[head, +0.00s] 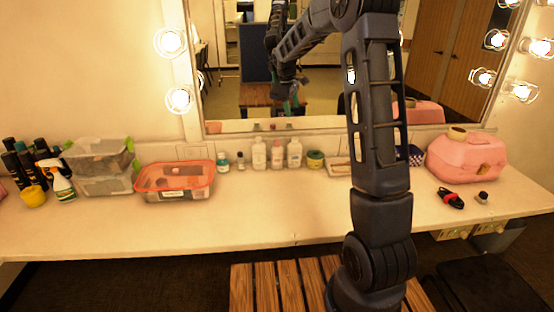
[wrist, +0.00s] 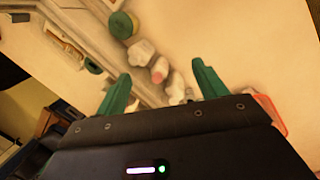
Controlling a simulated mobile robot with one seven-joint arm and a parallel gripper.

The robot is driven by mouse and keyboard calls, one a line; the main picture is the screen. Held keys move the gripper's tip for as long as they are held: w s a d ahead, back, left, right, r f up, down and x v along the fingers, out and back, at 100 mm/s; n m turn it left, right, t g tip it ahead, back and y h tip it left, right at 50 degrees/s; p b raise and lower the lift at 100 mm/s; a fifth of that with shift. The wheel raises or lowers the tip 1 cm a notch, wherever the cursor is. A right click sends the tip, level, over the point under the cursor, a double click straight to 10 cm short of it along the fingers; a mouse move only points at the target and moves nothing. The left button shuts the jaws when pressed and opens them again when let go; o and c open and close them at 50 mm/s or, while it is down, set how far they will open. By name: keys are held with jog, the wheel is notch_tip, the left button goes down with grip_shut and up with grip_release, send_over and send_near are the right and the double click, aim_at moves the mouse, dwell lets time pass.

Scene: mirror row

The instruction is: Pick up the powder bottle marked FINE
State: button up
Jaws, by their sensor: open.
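Three pale bottles stand in a row against the back wall of the counter, below the mirror: a white left one (head: 259,155), a middle one with a pinkish top (head: 276,156) and a white right one (head: 294,154). Their labels are too small to read, so I cannot tell which is marked FINE. In the wrist view, the pink-topped bottle (wrist: 159,71) shows between two white ones (wrist: 141,51) (wrist: 177,87). My gripper (wrist: 161,86) is open and empty, its green fingers apart above the bottles.
A green-lidded jar (head: 315,158) stands right of the bottles, a teal-topped jar (head: 222,162) to their left. An orange-rimmed tub (head: 174,190) is farther left, a pink case (head: 466,158) far right. The mirror (head: 310,105) rises behind. The counter's front (head: 250,215) is clear.

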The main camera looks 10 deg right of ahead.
aim_at(278, 147)
jog(key=w+a+f+n, duration=0.1)
jog(key=w+a+f, duration=0.1)
jog(key=w+f, duration=0.2)
jog(key=w+a+f+n, duration=0.1)
jog(key=w+a+f, duration=0.1)
jog(key=w+f, duration=0.2)
jog(key=w+a+f+n+g, duration=0.1)
jog(key=w+a+f+n, duration=0.1)
jog(key=w+f, duration=0.2)
jog(key=shift+a+f+h, duration=0.2)
jog(key=shift+f+h, duration=0.2)
jog(key=shift+f, duration=1.4)
jog(key=x, duration=0.6)
jog(key=shift+a, duration=0.1)
jog(key=shift+a+x, duration=0.2)
jog(key=shift+x, duration=1.05)
jog(key=shift+a+x, duration=0.2)
jog(key=shift+x, duration=1.1)
jog(key=shift+w, duration=0.1)
jog(key=shift+c, duration=0.2)
grip_shut()
